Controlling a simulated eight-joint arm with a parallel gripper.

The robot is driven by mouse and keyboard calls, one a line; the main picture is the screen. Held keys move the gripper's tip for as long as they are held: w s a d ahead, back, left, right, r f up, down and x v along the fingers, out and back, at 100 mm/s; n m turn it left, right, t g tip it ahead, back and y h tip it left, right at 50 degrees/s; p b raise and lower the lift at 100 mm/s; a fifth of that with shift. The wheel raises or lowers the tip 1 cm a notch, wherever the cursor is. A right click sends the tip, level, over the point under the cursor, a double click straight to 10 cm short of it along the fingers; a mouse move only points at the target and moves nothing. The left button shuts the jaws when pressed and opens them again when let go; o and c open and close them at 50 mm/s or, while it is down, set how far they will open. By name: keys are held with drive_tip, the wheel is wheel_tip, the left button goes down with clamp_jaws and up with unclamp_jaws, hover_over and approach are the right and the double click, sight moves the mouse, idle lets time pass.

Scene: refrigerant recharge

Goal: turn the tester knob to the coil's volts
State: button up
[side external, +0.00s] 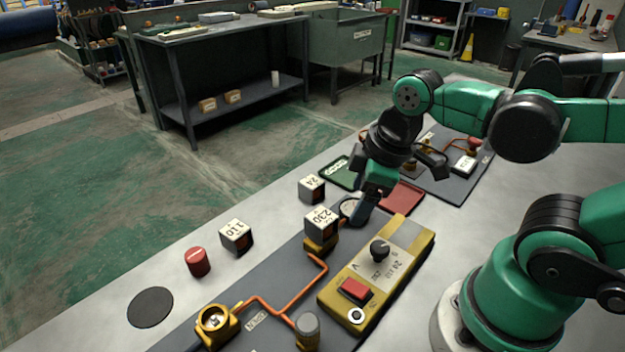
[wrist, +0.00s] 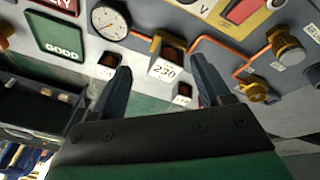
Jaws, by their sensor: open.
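The tester (side external: 407,240) is a yellow box on the grey board. It has a black knob (side external: 379,249) with printed numbers beside it and a red button (side external: 355,290). I cannot tell where the knob points. The coil (side external: 320,222) is a white-topped cube marked 230 on a yellow fitting; it also shows in the wrist view (wrist: 166,70). My gripper (side external: 362,210) is open and empty, above the board behind the tester, apart from the knob. In the wrist view, the coil shows between my fingers (wrist: 161,63). The knob is not visible there.
Cubes marked 24 (side external: 311,188) and 110 (side external: 236,235), a red cap (side external: 197,262) and a black disc (side external: 150,307) sit on the table. A gauge (wrist: 110,20), a green tray (wrist: 62,38) and a red tray (side external: 402,195) are near my gripper. Orange piping (side external: 268,306) crosses the board.

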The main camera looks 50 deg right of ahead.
sight(380, 246)
drive_tip(key=s+n+g, duration=0.1)
drive_tip(key=s+n, duration=0.1)
drive_tip(key=n, duration=0.1)
drive_tip(key=s+f+n+g, duration=0.1)
drive_tip(key=s+n+g, duration=0.1)
drive_tip(key=n, duration=0.1)
drive_tip(key=shift+n, duration=0.3)
drive_tip(key=shift+s+f, duration=0.1)
drive_tip(key=shift+f, duration=2.7)
clamp_jaws()
